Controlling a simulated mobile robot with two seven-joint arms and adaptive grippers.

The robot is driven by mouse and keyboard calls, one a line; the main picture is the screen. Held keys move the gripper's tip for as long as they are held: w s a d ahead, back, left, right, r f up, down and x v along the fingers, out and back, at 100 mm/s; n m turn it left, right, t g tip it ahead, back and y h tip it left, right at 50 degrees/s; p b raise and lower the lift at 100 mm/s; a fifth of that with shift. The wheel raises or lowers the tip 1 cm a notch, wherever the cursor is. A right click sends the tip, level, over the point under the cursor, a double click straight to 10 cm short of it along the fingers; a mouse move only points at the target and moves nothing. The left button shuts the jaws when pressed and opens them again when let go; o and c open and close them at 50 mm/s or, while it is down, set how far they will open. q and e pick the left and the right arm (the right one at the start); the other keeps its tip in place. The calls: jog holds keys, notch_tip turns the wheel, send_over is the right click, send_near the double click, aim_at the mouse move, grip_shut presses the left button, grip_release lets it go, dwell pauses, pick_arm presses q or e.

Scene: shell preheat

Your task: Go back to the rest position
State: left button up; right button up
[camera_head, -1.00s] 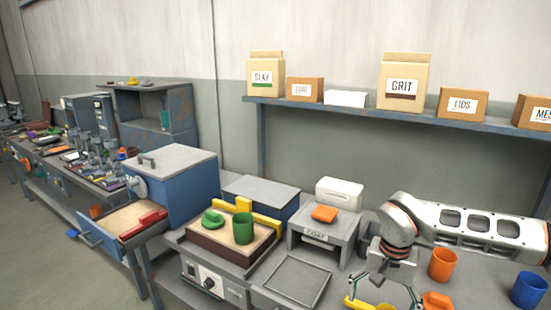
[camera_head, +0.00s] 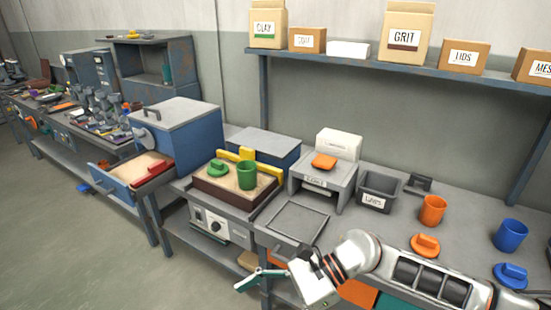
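My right arm comes in from the lower right, and its gripper (camera_head: 256,281) hangs in front of the bench's front edge. Its fingers point left and overlap in this view, so whether they are apart is unclear; no object shows in them. My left gripper is not in view. A green cup (camera_head: 247,175) and a green lid (camera_head: 218,169) are on the sand-filled tray (camera_head: 231,195) atop the heater. An orange cup (camera_head: 432,210) and an orange lid (camera_head: 425,244) are on the bench at right. A blue cup (camera_head: 510,235) and a blue lid (camera_head: 511,275) are farther right.
A shelf of boxes (camera_head: 400,64) runs above.

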jog(key=w+a+r+m+t+y, duration=0.2)
jog(key=a+r+m+t+y, duration=0.35)
jog(key=m, duration=0.85)
jog(key=w+d+f+m+t+h, duration=0.2)
jog(key=w+d+m+t, duration=0.2)
jog(key=d+m+t, duration=0.45)
jog(key=w+d+f+m+t+h, duration=0.25)
jog(key=m+t, duration=0.25)
jog(key=m, duration=0.7)
jog(key=s+d+f+m+h, duration=0.2)
jog(key=d+f+m+h, duration=0.5)
jog(key=d+f+m, duration=0.4)
jog(key=s+d+f+m+g+h, duration=0.1)
jog(key=s+d+f+m+g, duration=0.1)
jog(key=s+d+f+m, duration=0.2)
jog(key=s+d+f+m+g+h, duration=0.2)
jog(key=s+d+f+m, duration=0.2)
jog(key=f, duration=0.6)
jog(key=shift+s+h, duration=0.3)
jog(key=shift+s, duration=0.8)
